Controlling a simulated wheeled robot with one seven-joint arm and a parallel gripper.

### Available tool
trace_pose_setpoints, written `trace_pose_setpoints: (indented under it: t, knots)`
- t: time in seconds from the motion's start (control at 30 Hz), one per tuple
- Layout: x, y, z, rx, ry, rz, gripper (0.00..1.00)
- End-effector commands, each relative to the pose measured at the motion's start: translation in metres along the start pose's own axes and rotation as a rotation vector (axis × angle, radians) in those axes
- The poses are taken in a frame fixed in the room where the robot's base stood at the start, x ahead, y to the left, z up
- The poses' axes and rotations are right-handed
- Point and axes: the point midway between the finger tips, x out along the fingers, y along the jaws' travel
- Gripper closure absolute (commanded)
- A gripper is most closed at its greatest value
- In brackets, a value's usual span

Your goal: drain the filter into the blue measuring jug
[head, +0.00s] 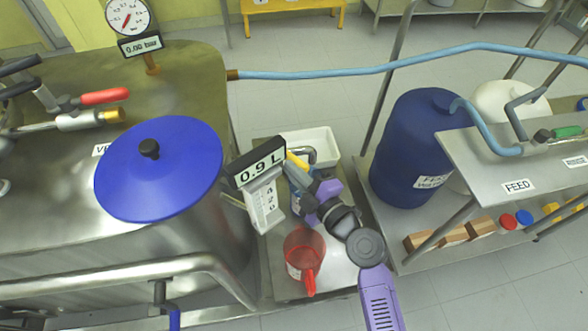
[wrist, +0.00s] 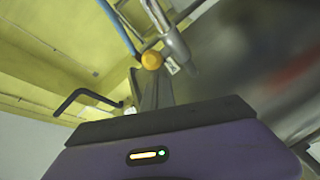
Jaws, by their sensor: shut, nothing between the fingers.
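The large steel vessel with the blue lid (head: 160,170) stands at left in the head view; I cannot tell whether it is the filter. A blue piece with a pale label (head: 297,203), perhaps the blue measuring jug, shows beside my wrist, mostly hidden by the arm. A yellow part (head: 297,159) lies by my fingers; in the wrist view a yellow knob (wrist: 152,60) shows just beyond the grey fingers. My gripper (head: 298,174) is shut and empty near these parts. Whether it touches them is unclear.
A red jug (head: 304,256) stands on the low steel stand, close to my arm. A 0.9 L readout (head: 262,172) tops a white scale. A white basin (head: 318,145) sits behind. A blue drum (head: 410,150) and the feed shelf (head: 490,165) stand at right.

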Motion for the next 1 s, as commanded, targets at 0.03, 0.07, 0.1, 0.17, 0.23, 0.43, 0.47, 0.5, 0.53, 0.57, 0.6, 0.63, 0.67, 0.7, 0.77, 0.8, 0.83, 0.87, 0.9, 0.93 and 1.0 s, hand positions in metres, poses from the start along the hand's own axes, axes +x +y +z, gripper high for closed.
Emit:
trace_pose_setpoints:
  t: [0.03, 0.07, 0.1, 0.17, 0.23, 0.43, 0.47, 0.5, 0.53, 0.57, 0.6, 0.63, 0.67, 0.7, 0.77, 0.8, 0.83, 0.87, 0.9, 0.93, 1.0]
  knots:
    - [0.0, 0.0, 0.002, 0.0, 0.0, 0.0, 1.0]
    - [0.0, 0.0, 0.002, 0.0, 0.0, 0.0, 1.0]
    - [0.0, 0.0, 0.003, -0.001, 0.0, 0.0, 1.0]
    - [0.0, 0.0, 0.003, -0.001, 0.0, 0.0, 1.0]
    - [0.0, 0.0, 0.003, -0.001, 0.0, 0.0, 1.0]
    - [0.0, 0.0, 0.003, -0.001, 0.001, 0.0, 1.0]
    - [0.0, 0.0, 0.003, -0.001, 0.002, 0.0, 1.0]
    - [0.0, 0.0, 0.004, -0.001, 0.004, -0.001, 1.0]
    - [0.0, 0.0, 0.005, -0.001, 0.006, -0.002, 1.0]
    - [0.0, -0.001, 0.005, -0.001, 0.009, -0.002, 1.0]
    - [0.0, -0.001, 0.007, -0.002, 0.014, -0.005, 1.0]
    - [0.0, -0.001, 0.008, -0.003, 0.018, -0.007, 1.0]
    - [0.001, -0.001, 0.009, -0.004, 0.023, -0.009, 1.0]
    - [0.001, -0.001, 0.01, -0.007, 0.032, -0.013, 1.0]
    - [0.001, -0.001, 0.012, -0.009, 0.047, -0.02, 1.0]
    - [0.001, -0.001, 0.013, -0.009, 0.057, -0.025, 1.0]
    - [0.001, -0.001, 0.014, -0.011, 0.065, -0.029, 1.0]
    - [0.001, -0.001, 0.016, -0.013, 0.075, -0.034, 1.0]
    - [0.001, 0.0, 0.018, -0.016, 0.089, -0.04, 1.0]
    - [0.001, 0.0, 0.02, -0.017, 0.1, -0.045, 1.0]
    - [0.002, 0.002, 0.024, -0.02, 0.129, -0.059, 1.0]
